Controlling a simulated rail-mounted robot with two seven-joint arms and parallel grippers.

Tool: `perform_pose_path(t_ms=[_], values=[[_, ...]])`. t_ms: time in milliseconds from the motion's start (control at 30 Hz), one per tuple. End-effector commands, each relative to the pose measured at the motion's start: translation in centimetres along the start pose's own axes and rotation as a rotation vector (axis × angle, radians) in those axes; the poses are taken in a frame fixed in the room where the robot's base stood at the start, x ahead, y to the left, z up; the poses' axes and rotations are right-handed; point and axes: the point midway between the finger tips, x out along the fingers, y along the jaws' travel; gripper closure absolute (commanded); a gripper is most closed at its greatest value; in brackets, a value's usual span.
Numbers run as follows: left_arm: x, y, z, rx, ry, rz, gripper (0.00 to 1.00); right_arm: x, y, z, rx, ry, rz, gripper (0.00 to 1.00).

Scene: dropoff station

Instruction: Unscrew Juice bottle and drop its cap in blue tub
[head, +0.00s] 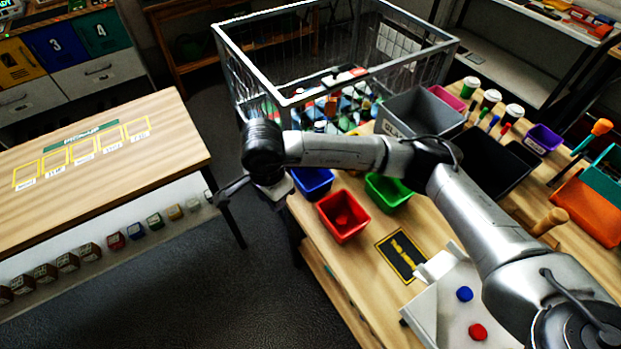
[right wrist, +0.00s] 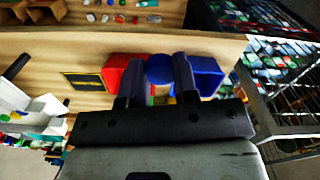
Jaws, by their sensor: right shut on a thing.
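My right gripper (right wrist: 158,75) is shut on a round blue cap (right wrist: 160,69), seen between its two fingers in the right wrist view. Small yellow, red and green patches show just below the cap; I cannot tell whether they belong to a bottle. The blue tub (head: 312,181) stands at the left edge of the right table. It also shows in the right wrist view (right wrist: 207,78), just right of the fingers and partly hidden by them. No juice bottle can be made out clearly. My left gripper is not in view.
A red tub (head: 343,217) and a green tub (head: 388,192) stand near the blue one. A large wire cage (head: 340,85) stands behind. A grey bin (head: 420,110) and a white board (head: 455,305) with coloured discs flank my arm. Open floor separates the two tables.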

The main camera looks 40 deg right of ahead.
Motion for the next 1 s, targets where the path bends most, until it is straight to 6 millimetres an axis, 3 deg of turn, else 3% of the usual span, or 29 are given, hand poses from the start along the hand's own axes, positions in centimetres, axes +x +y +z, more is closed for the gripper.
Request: perform_pose_path(t_ms=[33, 200, 400, 500, 667, 767, 1000], values=[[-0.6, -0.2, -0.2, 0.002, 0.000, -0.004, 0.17, 0.7, 0.4, -2.0, 0.165, 0.000, 0.008, 1.00], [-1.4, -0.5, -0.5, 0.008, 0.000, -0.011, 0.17, 2.6, 1.9, -8.3, 0.708, 0.004, 0.005, 1.00], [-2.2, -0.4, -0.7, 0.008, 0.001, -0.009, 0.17, 4.0, 4.0, -14.4, 1.212, 0.004, 0.000, 1.00], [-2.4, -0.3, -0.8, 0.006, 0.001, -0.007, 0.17, 4.3, 4.9, -16.5, 1.385, 0.004, 0.000, 1.00], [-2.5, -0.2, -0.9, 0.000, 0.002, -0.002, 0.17, 4.6, 5.8, -18.5, 1.549, 0.000, -0.002, 1.00], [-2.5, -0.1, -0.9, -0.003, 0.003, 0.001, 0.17, 5.0, 5.3, -18.9, 1.594, -0.004, -0.002, 1.00], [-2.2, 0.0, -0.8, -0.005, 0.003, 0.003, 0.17, 7.8, 0.8, -18.4, 1.610, -0.005, 0.001, 1.00]])
